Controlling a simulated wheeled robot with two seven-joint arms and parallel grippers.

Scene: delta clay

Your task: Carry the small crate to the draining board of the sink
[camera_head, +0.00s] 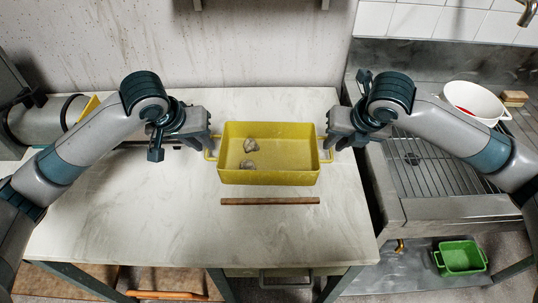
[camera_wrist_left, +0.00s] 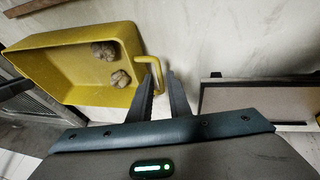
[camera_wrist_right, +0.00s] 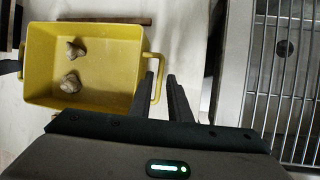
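A yellow crate (camera_head: 270,177) with a loop handle at each end sits on the pale worktop (camera_head: 130,225), with two greyish lumps (camera_head: 247,165) inside. My left gripper (camera_head: 212,146) is at its left handle; in the left wrist view its fingers (camera_wrist_left: 162,72) stand on either side of the handle bar (camera_wrist_left: 158,61). My right gripper (camera_head: 329,143) is at the right handle; in the right wrist view its fingers (camera_wrist_right: 160,78) also straddle the handle bar (camera_wrist_right: 158,62). Whether either pair presses on its handle is unclear. The sink's ribbed metal draining board (camera_head: 440,170) is at the right.
A wooden strip (camera_head: 270,201) lies in front of the crate. A white bowl (camera_head: 474,100) and a small brown block (camera_head: 515,97) are at the back right of the sink. A smaller green crate (camera_head: 461,257) is low under the sink. The worktop's front left is clear.

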